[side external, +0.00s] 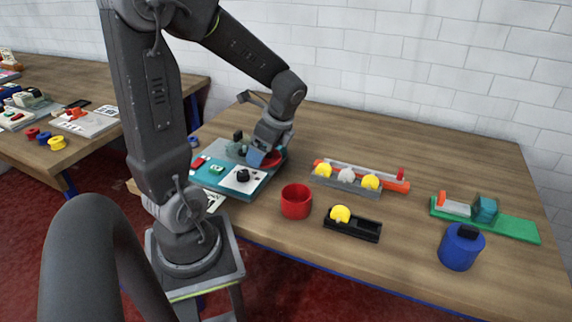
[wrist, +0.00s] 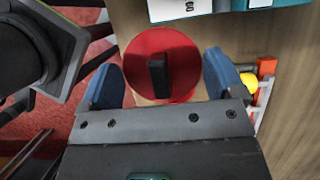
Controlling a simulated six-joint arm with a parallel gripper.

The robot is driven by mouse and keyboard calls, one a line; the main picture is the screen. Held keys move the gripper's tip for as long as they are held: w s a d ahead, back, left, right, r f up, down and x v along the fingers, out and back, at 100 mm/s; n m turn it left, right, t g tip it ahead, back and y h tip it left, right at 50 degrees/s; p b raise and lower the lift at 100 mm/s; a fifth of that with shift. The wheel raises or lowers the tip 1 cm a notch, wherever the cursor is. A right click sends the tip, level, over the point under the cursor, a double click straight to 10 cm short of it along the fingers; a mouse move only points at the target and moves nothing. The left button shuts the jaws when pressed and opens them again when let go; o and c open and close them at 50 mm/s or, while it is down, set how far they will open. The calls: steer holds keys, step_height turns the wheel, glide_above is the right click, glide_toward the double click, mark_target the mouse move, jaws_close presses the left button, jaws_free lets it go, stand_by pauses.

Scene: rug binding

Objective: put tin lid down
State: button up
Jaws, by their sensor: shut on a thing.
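The tin lid is a red disc with a black bar handle (wrist: 135,62) in the wrist view. It lies between the blue fingertips of my gripper (wrist: 162,80), which is shut on its rim at both sides. In the side view my gripper (side external: 262,158) is low at the far left part of the table, in front of the wall. A bit of the red lid (side external: 274,160) shows there beside a blue fingertip. An open red tin (side external: 296,202) stands upright on the table, right of the gripper and nearer the camera.
A teal board (side external: 222,180) with small parts is by the gripper. Holders with yellow and white balls (side external: 346,180), a black holder (side external: 352,228), a blue tin (side external: 461,250) and a green board (side external: 510,227) stand rightward. Bare wood (side external: 430,150) lies at the back right.

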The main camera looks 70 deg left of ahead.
steer(key=shift+s+a+r, duration=1.05)
steer(key=shift+s+a, duration=0.05)
steer(key=shift+s, duration=0.2)
steer(key=w+d, duration=0.2)
steer(key=w, duration=0.7)
glide_above(394, 240)
steer(key=f, duration=1.2)
steer(key=shift+w+d+f, duration=0.1)
steer(key=shift+w+f, duration=0.15)
steer(key=shift+w, duration=0.15)
steer(key=shift+w+d+f, duration=0.1)
steer(key=shift+d+f, duration=0.15)
steer(key=shift+d, duration=0.1)
steer(key=shift+f, duration=1.9)
steer(key=shift+f, duration=0.15)
